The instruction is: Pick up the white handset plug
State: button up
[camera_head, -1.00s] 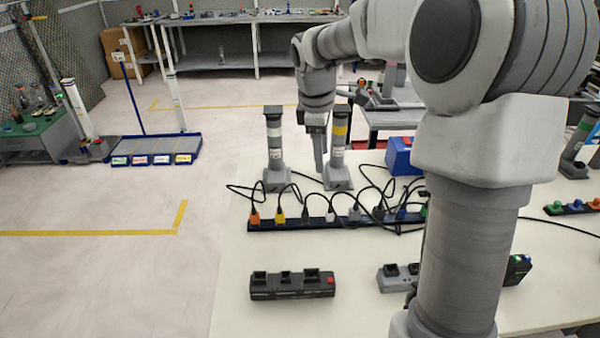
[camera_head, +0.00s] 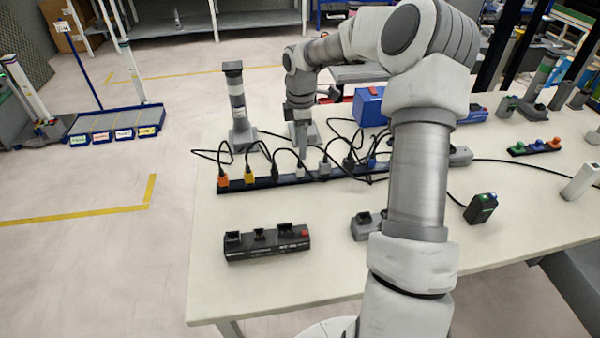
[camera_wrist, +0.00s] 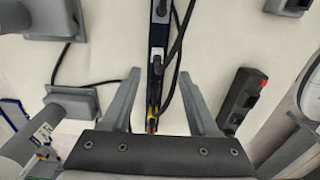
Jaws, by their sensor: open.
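The white handset plug (camera_head: 300,171) appears as a small pale plug in the dark power strip (camera_head: 262,183), between a black plug and a grey plug, with a black cable rising from it. My gripper (camera_head: 299,145) hangs beyond the strip in the head view, apart from the plug. In the wrist view my gripper (camera_wrist: 160,102) is open and empty, its two fingers on either side of the strip as seen from above. An orange-yellow plug (camera_wrist: 152,124) shows near the palm there.
Orange (camera_head: 223,181) and yellow (camera_head: 249,176) plugs share the strip, with looping black cables around them. A grey post (camera_head: 237,105) and a blue box (camera_head: 369,105) stand behind. A black charger block (camera_head: 267,243) lies in front. The table's front left is clear.

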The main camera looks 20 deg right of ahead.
aim_at(300, 167)
jog(key=f, duration=0.6)
jog(key=f+b, duration=0.1)
jog(key=f, duration=0.2)
jog(key=shift+w, duration=0.25)
jog(key=shift+c, duration=0.2)
grip_shut()
